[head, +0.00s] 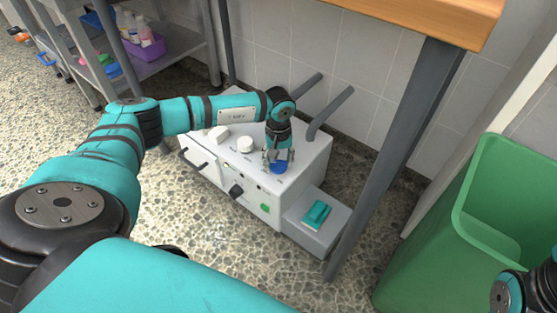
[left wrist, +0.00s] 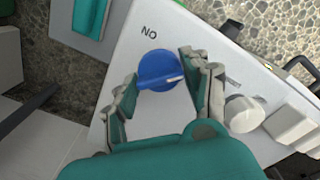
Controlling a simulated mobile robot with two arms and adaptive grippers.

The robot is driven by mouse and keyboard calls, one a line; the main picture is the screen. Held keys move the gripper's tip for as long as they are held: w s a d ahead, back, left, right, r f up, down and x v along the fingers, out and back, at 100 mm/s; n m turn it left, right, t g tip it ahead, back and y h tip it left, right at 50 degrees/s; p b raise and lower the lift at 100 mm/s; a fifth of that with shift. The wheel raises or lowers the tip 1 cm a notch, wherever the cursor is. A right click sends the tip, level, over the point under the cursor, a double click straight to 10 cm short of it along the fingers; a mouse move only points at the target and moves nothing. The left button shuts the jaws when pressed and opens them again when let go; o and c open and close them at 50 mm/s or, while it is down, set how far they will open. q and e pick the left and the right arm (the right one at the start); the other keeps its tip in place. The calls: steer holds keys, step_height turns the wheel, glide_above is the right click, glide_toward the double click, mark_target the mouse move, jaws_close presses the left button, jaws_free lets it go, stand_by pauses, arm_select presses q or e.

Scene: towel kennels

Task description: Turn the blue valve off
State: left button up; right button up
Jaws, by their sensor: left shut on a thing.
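The blue valve (left wrist: 158,68) is a round blue knob with a raised handle bar on the top of a white machine (head: 245,195). A black label that looks like "NO" or "ON" is printed beside it in the left wrist view. In the head view the valve (head: 279,167) shows just below my left gripper (head: 278,156), which points down over the machine. In the left wrist view my left gripper (left wrist: 160,88) has a finger on each side of the valve and is shut on it. My right gripper's fingers are not in view.
White knobs (head: 245,145) stand left of the valve on the machine. A teal block (head: 317,213) sits on the grey side box. A table leg (head: 395,160) stands close on the right. A green bin (head: 450,220) is farther right, and a shelf (head: 175,63) with bottles is at back left.

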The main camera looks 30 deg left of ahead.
mark_target(278, 162)
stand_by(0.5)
arm_select(q)
steer(key=o, duration=0.9)
steer(key=shift+c, duration=0.2)
steer(key=o, duration=0.3)
steer(key=shift+r, duration=0.1)
step_height(278, 162, up, 12)
